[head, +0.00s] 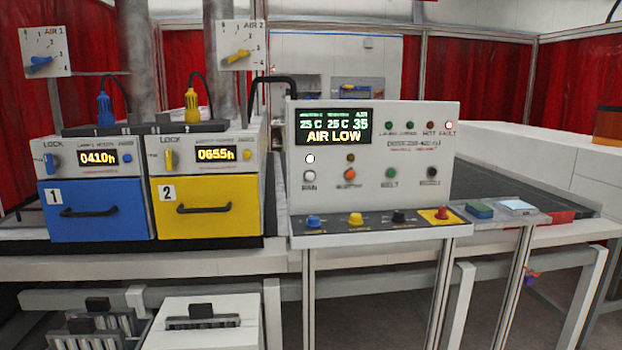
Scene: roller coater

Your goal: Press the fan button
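A white control panel (380,155) stands in the middle of the head view. Its screen (333,126) reads "AIR LOW". I cannot read a "fan" label on any button; the dark button's label is too blurred. Neither of my grippers is in view.
A sloped ledge below the panel carries blue, yellow and black knobs and a red button (442,213). A blue drawer unit (95,225) and a yellow one (210,220) stand left. Two small pads (479,210) lie right. A white bench (540,170) is behind right.

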